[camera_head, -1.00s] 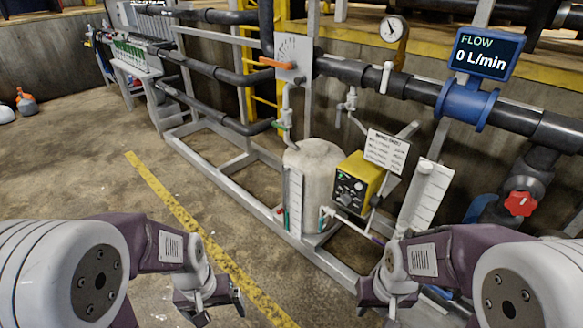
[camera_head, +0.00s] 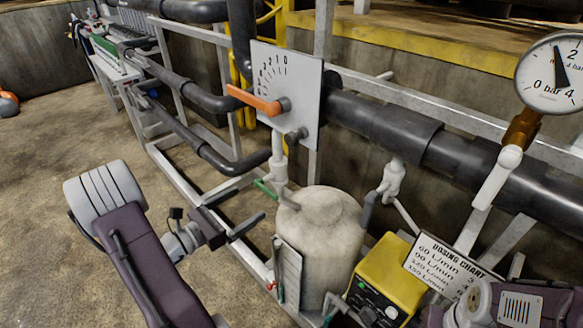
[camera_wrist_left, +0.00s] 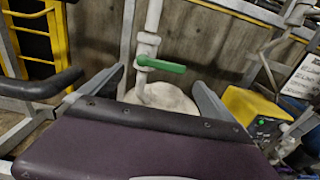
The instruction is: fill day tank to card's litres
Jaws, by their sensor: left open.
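The whitish day tank (camera_head: 332,238) stands in the lower middle of the head view, with a white level scale (camera_head: 287,270) on its left side. A small green valve handle (camera_head: 265,188) sits on the pipe above the tank. It shows in the left wrist view (camera_wrist_left: 160,65), between and beyond my fingers. The dosing chart card (camera_head: 447,265) is right of the tank; its smaller print is hard to read. My left gripper (camera_head: 250,208) is open and empty, left of the green handle and apart from it. My right gripper is out of sight; only part of that arm shows.
A yellow dosing unit (camera_head: 386,282) stands right of the tank. Dark pipes (camera_head: 385,125) run behind, with a pressure gauge (camera_head: 551,72) at the right. Open concrete floor lies to the left.

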